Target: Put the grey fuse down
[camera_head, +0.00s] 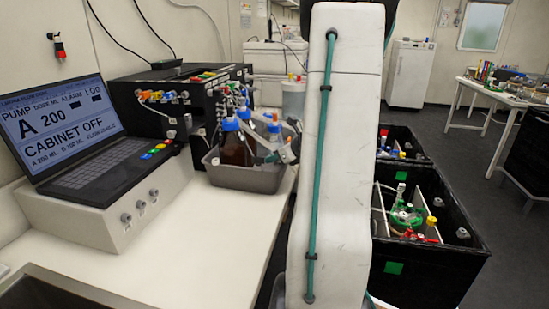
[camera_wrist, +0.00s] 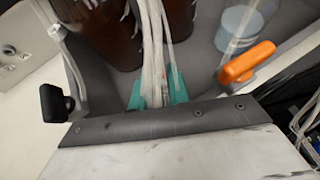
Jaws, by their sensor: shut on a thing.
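In the wrist view, two teal fingertips of my gripper (camera_wrist: 157,93) show just beyond a dark bar with screws. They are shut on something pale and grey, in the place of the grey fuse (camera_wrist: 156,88). Its outline is hard to separate from the pale tubes running up behind it. Brown bottles (camera_wrist: 108,30) and the inside of a grey tub lie behind the fingertips. In the head view, my white arm fills the middle, and I cannot make out the fuse there.
The grey tub (camera_head: 245,178) with blue-capped bottles stands on the white bench (camera_head: 200,245), beside a laptop (camera_head: 70,130) and a black cabinet (camera_head: 175,90). The bench front is clear. Black crates (camera_head: 430,265) stand right of my arm. An orange handle (camera_wrist: 247,63) and black knob (camera_wrist: 55,103) flank the wrist view.

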